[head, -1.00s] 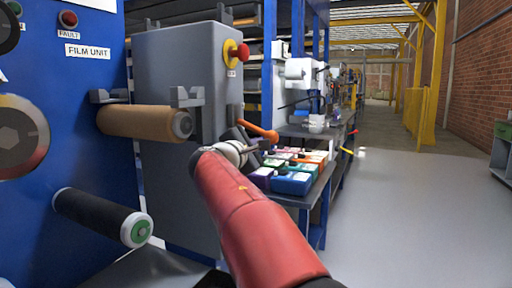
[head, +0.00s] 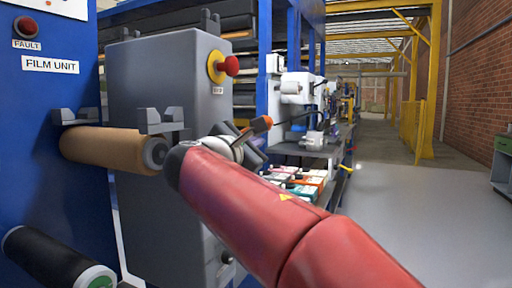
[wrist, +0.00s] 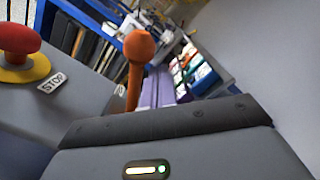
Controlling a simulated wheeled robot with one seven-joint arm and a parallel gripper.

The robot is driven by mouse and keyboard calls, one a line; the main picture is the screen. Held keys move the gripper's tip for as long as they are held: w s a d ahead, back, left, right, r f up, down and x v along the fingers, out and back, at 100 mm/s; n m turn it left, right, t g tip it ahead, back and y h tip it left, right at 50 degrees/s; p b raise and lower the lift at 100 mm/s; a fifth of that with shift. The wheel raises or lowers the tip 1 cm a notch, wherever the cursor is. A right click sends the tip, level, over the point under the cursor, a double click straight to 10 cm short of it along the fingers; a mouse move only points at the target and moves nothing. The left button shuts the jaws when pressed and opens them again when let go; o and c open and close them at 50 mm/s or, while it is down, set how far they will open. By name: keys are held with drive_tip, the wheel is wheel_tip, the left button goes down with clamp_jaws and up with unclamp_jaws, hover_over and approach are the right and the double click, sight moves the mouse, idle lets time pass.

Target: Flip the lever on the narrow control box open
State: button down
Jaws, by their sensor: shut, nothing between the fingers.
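The narrow control box (head: 165,85) is a tall grey cabinet left of centre in the head view. It carries a red stop button on a yellow ring (head: 222,67), also seen at the left of the wrist view (wrist: 20,40). The orange lever (head: 262,123) juts out to the right of the box, below the button, knob slightly up. In the wrist view the lever (wrist: 137,60) stands just beyond my gripper's edge. My gripper (head: 246,138) is shut and empty, close against the lever's lower part. Whether they touch is unclear; the lever's base is hidden.
The blue film unit (head: 45,110) with a brown roller (head: 105,147) and a black roller (head: 55,262) stands at the left. A bench with coloured boxes (head: 300,185) lies behind my arm. The grey floor (head: 420,220) at the right is open.

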drive_tip(key=shift+r, duration=0.4)
drive_tip(key=shift+r, duration=0.15)
drive_tip(key=shift+a, duration=0.1)
